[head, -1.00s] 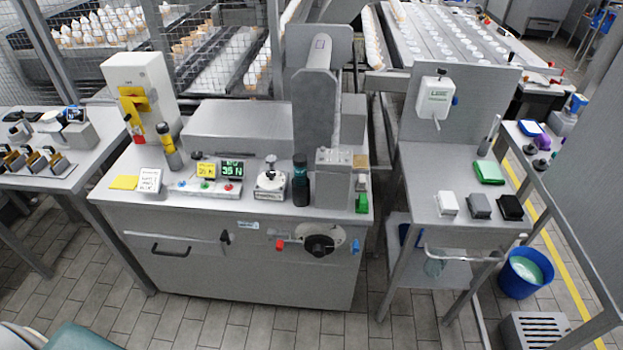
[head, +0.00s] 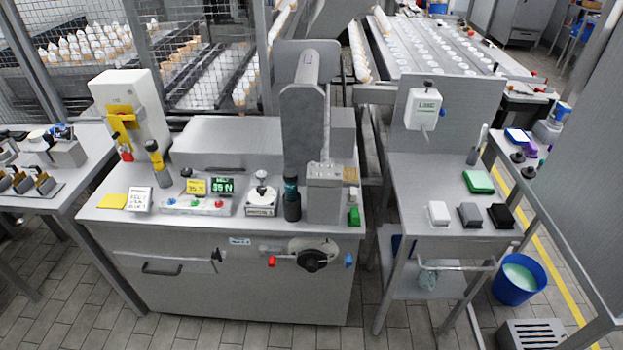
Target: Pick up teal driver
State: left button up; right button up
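The teal driver (head: 291,199) looks like a dark upright cylinder with a teal band near its top. It stands on the grey machine bench, close to the left side of a grey metal block (head: 324,194) and to the right of a small white-based dial device (head: 262,196). Its lower end meets the bench top, and nothing covers its front. Neither of my grippers shows in the head view.
A small display (head: 222,185) and a button strip (head: 195,205) lie between. Levers and a black knob (head: 312,260) stick out of the bench front. A side table (head: 450,175) stands right; tiled floor lies in front.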

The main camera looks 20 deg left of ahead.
aim_at(290, 175)
jog(key=i+j+u, duration=0.2)
jog(key=i+u, duration=0.2)
jog(key=i+j, duration=0.3)
jog(key=i, duration=0.05)
